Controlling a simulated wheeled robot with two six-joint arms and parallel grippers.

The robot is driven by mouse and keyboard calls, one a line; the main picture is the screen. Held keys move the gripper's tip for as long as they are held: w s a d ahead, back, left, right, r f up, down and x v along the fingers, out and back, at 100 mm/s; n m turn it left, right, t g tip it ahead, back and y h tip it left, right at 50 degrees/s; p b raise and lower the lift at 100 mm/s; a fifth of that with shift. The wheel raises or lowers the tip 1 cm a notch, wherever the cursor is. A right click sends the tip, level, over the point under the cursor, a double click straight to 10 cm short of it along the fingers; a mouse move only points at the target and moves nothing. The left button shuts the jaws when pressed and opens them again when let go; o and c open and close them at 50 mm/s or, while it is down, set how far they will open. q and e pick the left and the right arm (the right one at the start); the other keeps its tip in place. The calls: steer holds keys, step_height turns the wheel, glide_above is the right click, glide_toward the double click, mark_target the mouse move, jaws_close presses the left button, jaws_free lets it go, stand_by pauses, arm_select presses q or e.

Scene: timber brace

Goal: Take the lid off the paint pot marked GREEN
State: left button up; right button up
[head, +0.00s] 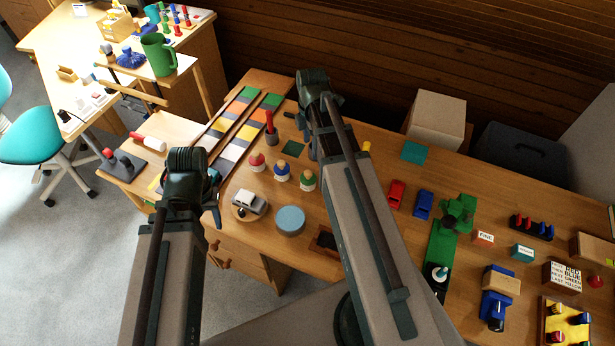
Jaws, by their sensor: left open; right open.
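Three small pots with rounded, knobbed tops stand in a slanting row on the wooden bench: a red one (257,162), a blue one (282,171) and a green one (307,180). The green pot is nearest to my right arm, and its top is on. The lettering on the pots is too small to read. My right gripper (312,150) is open, above and beyond the green pot, apart from it. Part of it is hidden behind the arm. My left gripper (216,208) is open and empty, left of the pots, near the bench's front edge.
A round blue-grey disc (290,220) and a small white toy car (248,203) lie in front of the pots. A red-handled tool (269,124) stands behind them. Red (396,194) and blue (423,204) blocks lie right of my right arm.

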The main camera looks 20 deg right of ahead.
steer(key=b, duration=0.7)
glide_above(308, 172)
steer(key=f, duration=0.7)
steer(key=shift+s+d+f, duration=0.1)
steer(key=shift+d+f, duration=0.25)
steer(key=shift+f, duration=0.05)
steer(key=f+b, duration=0.5)
steer(key=shift+a+f, duration=0.15)
steer(key=shift+a, duration=0.2)
jaws_close()
